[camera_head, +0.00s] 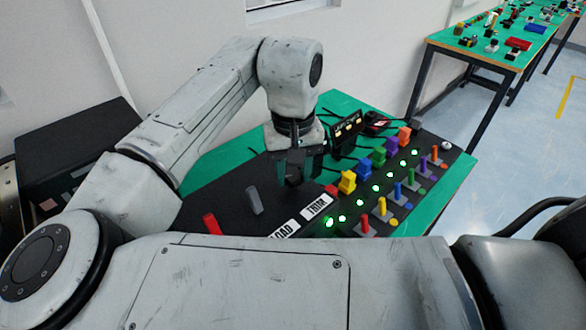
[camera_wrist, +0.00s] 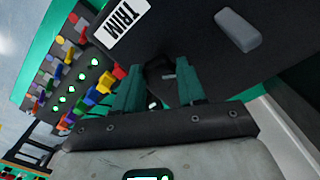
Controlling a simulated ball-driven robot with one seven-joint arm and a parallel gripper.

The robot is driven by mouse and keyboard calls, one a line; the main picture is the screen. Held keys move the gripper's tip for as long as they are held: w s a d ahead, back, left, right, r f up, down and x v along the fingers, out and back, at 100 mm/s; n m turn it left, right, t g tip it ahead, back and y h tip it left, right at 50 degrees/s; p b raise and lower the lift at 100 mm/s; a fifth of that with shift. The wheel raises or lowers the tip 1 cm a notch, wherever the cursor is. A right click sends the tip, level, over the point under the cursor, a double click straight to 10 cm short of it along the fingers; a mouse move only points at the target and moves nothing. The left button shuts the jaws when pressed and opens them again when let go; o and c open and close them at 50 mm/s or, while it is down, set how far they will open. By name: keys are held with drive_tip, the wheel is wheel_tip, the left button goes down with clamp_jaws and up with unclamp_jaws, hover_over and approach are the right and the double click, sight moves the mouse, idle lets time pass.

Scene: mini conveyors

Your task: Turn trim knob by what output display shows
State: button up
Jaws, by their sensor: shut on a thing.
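My gripper (camera_head: 292,176) points down at the black panel, behind the TRIM label (camera_head: 317,206). In the wrist view, its two green fingers (camera_wrist: 160,92) stand on either side of the dark trim knob (camera_wrist: 160,70), which carries a small grey mark. The gripper is shut on this knob, which it mostly hides in the head view. The TRIM label (camera_wrist: 122,20) also shows at the top of the wrist view. A small black display (camera_head: 346,128) with yellowish lit marks, likely the output display, stands upright at the panel's back; its reading is too small to make out.
A grey lever (camera_head: 254,200) and a red lever (camera_head: 212,224) stand left of the gripper. Coloured blocks (camera_head: 348,182), green lights and small coloured levers line the panel's right side. The green table (camera_head: 455,182) shows around the panel. Another table with loose parts stands behind.

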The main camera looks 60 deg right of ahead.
drive_tip(key=shift+c, duration=0.5)
drive_tip(key=shift+m, duration=0.4)
drive_tip(key=m+p, duration=0.1)
drive_tip(key=m, duration=0.2)
drive_tip(key=shift+w+m, duration=0.1)
drive_tip(key=shift+m, duration=0.2)
drive_tip(key=m, duration=0.4)
drive_tip(key=shift+w+m+p, duration=0.1)
drive_tip(key=shift+m+p, duration=0.2)
drive_tip(key=shift+m, duration=0.1)
drive_tip(key=o, duration=1.1)
